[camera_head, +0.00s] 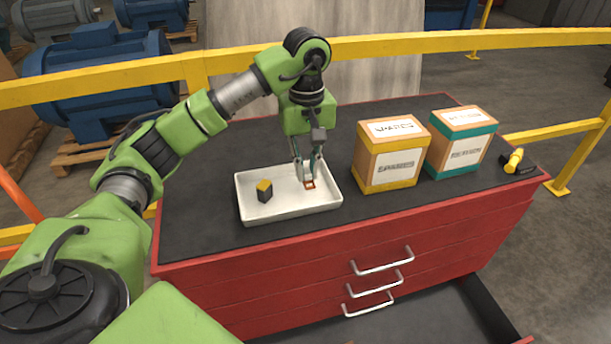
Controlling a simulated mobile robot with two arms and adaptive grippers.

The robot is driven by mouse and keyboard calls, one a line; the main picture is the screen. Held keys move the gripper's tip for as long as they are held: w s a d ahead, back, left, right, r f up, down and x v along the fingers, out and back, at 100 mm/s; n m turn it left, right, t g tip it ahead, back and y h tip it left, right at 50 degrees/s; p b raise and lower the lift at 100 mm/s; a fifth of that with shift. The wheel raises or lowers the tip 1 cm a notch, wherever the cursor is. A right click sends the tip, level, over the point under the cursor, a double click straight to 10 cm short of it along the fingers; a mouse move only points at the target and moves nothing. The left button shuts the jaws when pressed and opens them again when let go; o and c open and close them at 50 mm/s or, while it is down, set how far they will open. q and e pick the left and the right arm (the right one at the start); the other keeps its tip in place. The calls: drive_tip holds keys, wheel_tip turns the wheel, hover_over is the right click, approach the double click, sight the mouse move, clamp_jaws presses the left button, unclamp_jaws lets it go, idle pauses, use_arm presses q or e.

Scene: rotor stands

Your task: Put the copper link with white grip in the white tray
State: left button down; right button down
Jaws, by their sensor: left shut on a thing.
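The white tray (292,213) sits on the dark top of the red cabinet. My left gripper (307,173) points down over the right part of the tray. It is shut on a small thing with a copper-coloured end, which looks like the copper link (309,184). The fingers hide most of it, and I cannot make out its white grip clearly. The link is inside the tray's outline; I cannot tell whether it touches the tray floor. My right gripper is not in view.
A small dark block with a yellow top (264,190) stands in the tray's left part. A yellow-trimmed box (392,165) and a teal-trimmed box (462,150) stand right of the tray. A yellow and black item (514,161) lies at the far right. A yellow rail (400,44) runs behind.

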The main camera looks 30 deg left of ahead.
sight(306, 169)
use_arm(q)
drive_tip(key=f, duration=0.1)
drive_tip(key=f+p, duration=0.2)
drive_tip(key=shift+w+a, duration=0.1)
drive_tip(key=shift+a, duration=0.15)
drive_tip(key=shift+f, duration=0.25)
drive_tip(key=shift+f, duration=0.25)
drive_tip(key=c, duration=2)
unclamp_jaws()
drive_tip(key=shift+c, duration=0.2)
drive_tip(key=shift+r, duration=0.1)
